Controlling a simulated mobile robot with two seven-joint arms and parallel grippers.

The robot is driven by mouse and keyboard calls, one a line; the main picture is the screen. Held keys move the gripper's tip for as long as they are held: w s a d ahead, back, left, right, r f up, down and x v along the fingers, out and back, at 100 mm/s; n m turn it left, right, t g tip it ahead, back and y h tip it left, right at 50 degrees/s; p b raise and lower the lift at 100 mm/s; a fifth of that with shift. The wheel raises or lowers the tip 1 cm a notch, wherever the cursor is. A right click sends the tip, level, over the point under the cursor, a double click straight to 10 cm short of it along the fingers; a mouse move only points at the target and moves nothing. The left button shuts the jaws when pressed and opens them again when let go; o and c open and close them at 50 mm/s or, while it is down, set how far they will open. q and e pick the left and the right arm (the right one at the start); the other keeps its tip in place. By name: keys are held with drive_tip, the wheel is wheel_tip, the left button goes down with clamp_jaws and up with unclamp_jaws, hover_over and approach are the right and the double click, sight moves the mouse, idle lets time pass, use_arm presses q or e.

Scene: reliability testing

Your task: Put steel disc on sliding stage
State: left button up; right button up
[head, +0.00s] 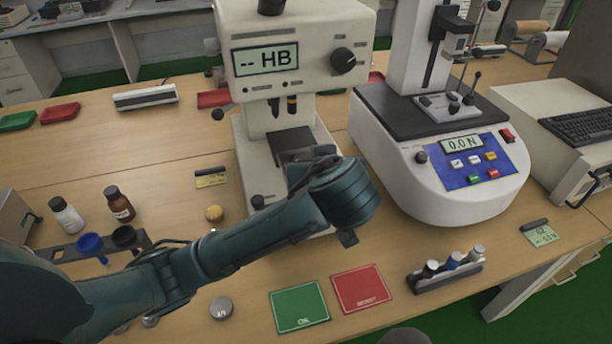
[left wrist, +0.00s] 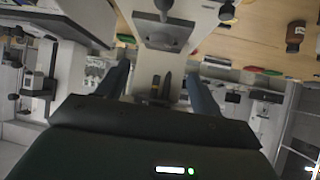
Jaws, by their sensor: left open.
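A round grey steel disc (head: 221,308) with a dark marking lies on the table at the lower middle of the head view, left of the green mat. The hardness tester (head: 300,60) reads "-- HB"; its dark stage plate (head: 292,143) is partly hidden by my left wrist. The plate also shows upside down in the left wrist view (left wrist: 165,42). I see nothing held. In the head view its fingers are hidden behind my wrist. My right gripper is not visible.
A brass-coloured disc (head: 214,213) lies beyond my left forearm. Bottles (head: 120,204) stand at the left. A force tester (head: 440,150) reads "0.0 N" at the right. Green (head: 299,305) and red (head: 361,288) mats and a rack (head: 446,276) are at the front.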

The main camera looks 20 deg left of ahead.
use_arm(q)
drive_tip(key=s+f+m+h, duration=0.2)
drive_tip(key=s+f, duration=0.1)
drive_tip(key=f, duration=0.4)
drive_tip(key=s+d+f+m+h, duration=0.1)
drive_tip(key=s+f+m+h, duration=0.1)
drive_tip(key=f, duration=0.6)
drive_tip(key=s+f+m+g+h, duration=0.1)
drive_tip(key=s+f+m+h, duration=0.1)
drive_tip(key=f, duration=0.6)
drive_tip(key=shift+s+d+f+m+h, duration=0.15)
drive_tip(key=shift+s+m+h, duration=0.25)
drive_tip(key=shift+s+h, duration=0.5)
drive_tip(key=shift+m+t, duration=0.5)
drive_tip(key=shift+t, duration=0.1)
drive_tip(key=s+a+f, duration=0.1)
drive_tip(key=s, duration=0.2)
drive_tip(key=s+a+f, duration=0.3)
drive_tip(key=s+a, duration=0.1)
drive_tip(key=s, duration=0.1)
drive_tip(key=shift+s+f, duration=0.35)
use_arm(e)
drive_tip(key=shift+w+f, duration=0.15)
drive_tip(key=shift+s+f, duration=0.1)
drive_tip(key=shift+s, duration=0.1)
use_arm(q)
drive_tip(key=shift+c, duration=0.4)
